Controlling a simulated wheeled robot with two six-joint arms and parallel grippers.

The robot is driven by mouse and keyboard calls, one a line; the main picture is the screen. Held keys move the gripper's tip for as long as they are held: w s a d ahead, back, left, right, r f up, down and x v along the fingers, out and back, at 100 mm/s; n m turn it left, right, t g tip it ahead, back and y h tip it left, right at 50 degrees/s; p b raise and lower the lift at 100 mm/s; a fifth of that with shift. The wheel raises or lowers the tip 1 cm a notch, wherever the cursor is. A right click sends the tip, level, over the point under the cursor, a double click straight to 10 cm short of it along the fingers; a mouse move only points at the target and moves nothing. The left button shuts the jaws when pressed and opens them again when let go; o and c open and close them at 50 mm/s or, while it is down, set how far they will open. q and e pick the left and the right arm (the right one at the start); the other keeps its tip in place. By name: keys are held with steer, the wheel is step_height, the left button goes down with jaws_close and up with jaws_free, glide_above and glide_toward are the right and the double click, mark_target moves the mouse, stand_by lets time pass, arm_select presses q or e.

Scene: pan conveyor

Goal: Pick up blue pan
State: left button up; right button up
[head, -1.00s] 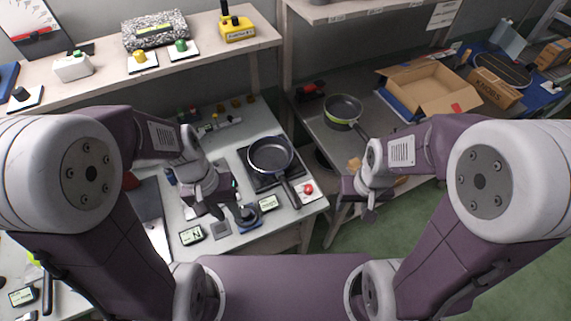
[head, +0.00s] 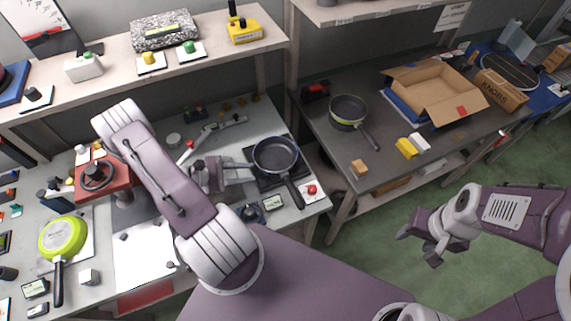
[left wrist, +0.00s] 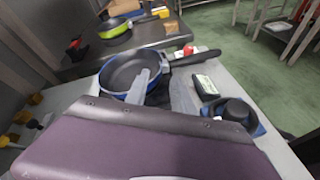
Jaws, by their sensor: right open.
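The blue pan (head: 274,157) has a dark inside and sits on a black burner plate (head: 256,180) on the grey workbench, its black handle pointing down and right. It also shows in the left wrist view (left wrist: 118,73). My left gripper (head: 246,172) is at the pan's left side, its fingers close to the rim. In the left wrist view a light grey finger crosses in front of the pan; whether the jaws grip the rim cannot be told. My right gripper (head: 418,246) is open and empty over the floor at the right, away from the pan.
A red button (head: 312,190) and a small display (head: 272,203) lie near the handle. A lime-green pan (head: 62,238) lies at the far left beside a red valve device (head: 103,178).

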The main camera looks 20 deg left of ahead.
mark_target(283, 172)
arm_select(q)
steer(key=p+x, duration=0.1)
steer(key=x, duration=0.3)
steer(key=shift+w+d, duration=0.1)
steer(key=shift+w, duration=0.05)
steer(key=shift+d, duration=0.15)
steer(key=p+x, duration=0.2)
steer(key=x, duration=0.2)
steer(key=shift+d+f, duration=0.15)
steer(key=shift+f, duration=0.05)
steer(key=shift+w+d+f, duration=0.2)
steer(key=shift+s, duration=0.1)
jaws_close()
stand_by(0.7)
